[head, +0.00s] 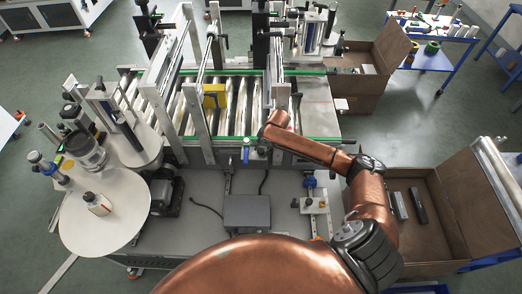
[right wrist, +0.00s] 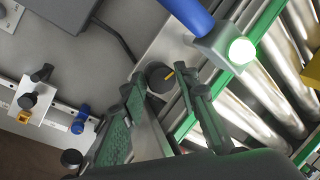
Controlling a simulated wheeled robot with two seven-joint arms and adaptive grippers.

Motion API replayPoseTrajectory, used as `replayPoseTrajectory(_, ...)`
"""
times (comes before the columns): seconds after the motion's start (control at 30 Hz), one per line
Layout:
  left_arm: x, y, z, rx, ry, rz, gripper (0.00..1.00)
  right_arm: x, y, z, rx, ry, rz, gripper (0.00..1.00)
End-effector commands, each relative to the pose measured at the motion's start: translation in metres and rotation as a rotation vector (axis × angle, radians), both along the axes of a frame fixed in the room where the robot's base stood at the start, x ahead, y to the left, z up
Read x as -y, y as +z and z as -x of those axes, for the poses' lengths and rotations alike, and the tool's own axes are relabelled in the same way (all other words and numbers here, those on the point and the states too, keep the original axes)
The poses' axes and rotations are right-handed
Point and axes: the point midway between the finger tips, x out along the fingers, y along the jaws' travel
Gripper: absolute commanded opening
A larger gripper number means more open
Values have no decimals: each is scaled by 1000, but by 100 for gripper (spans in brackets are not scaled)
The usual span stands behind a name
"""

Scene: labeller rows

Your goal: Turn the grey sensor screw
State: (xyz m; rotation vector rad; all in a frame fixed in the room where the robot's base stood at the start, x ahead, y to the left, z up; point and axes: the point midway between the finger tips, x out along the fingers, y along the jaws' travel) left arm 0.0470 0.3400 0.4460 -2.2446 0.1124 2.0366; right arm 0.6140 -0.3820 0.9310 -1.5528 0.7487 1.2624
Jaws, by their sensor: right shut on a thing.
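The screw (right wrist: 158,76) is a dark round knob with an orange mark, on a grey metal bracket beside the conveyor in the right wrist view. A grey sensor head (right wrist: 222,46) with a blue body and a lit green-white lamp sits just beyond it. My right gripper (right wrist: 162,86) has its two fingers on either side of the knob and is shut on it. In the head view my right arm reaches to the conveyor's near edge, and the blue sensor body (head: 246,155) shows there; the knob is too small to make out. My left gripper is not in view.
Shiny conveyor rollers (right wrist: 265,100) and a green rail lie close to the gripper. A plate with black knobs (right wrist: 35,96) and a blue knob (right wrist: 81,119) are to the left. A grey box (head: 247,212) lies on the machine bed; a brown crate (head: 425,235) stands right.

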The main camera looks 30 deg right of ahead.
Motion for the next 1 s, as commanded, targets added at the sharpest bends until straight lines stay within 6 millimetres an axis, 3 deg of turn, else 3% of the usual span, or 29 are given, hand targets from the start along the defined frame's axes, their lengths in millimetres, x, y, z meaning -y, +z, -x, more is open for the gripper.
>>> replayPoseTrajectory(1.0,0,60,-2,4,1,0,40,-2,2,1,-2,-305,0,0)
